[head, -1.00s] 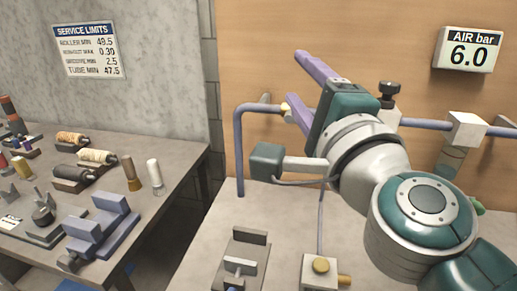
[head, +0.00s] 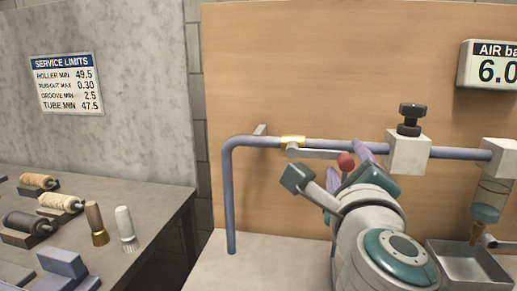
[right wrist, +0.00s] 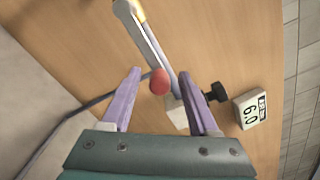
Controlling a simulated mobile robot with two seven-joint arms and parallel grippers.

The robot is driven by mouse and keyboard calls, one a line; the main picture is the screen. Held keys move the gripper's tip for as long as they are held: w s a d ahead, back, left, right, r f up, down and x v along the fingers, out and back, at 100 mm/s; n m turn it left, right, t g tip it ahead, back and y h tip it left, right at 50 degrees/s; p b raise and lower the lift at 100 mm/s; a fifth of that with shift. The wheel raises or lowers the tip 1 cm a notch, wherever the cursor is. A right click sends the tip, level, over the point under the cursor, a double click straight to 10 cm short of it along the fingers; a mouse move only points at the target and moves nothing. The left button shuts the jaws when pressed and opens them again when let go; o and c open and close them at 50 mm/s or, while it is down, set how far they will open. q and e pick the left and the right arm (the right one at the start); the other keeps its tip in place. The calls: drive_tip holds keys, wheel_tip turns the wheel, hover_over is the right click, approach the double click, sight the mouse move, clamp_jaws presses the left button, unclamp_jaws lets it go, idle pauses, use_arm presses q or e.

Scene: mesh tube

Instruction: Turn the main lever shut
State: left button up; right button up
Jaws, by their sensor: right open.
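The main lever (head: 315,153) is a flat grey bar with a red knob (head: 346,161) at its end. It starts at a brass valve body (head: 293,141) on the blue-grey pipe and reaches right, lying close along the pipe. My right gripper (head: 347,164) is open, its purple fingers on either side of the knob in the picture. The right wrist view shows the lever (right wrist: 146,38) and the knob (right wrist: 159,82) between the spread fingers (right wrist: 163,88). Neither finger visibly touches the knob. My left gripper is in neither view.
The pipe (head: 231,200) runs along the wooden panel to a regulator block with a black knob (head: 410,118) and a filter bowl (head: 488,200). A metal tray (head: 468,268) sits below. An air gauge (head: 490,66) hangs above. A bench with rollers and brushes (head: 126,232) stands left.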

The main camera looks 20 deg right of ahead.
drive_tip(key=shift+w+d, duration=0.2)
drive_tip(key=shift+w, duration=0.1)
drive_tip(key=shift+s, duration=0.1)
drive_tip(key=shift+c, duration=0.6)
clamp_jaws()
drive_tip(key=shift+f, duration=0.1)
idle(0.5)
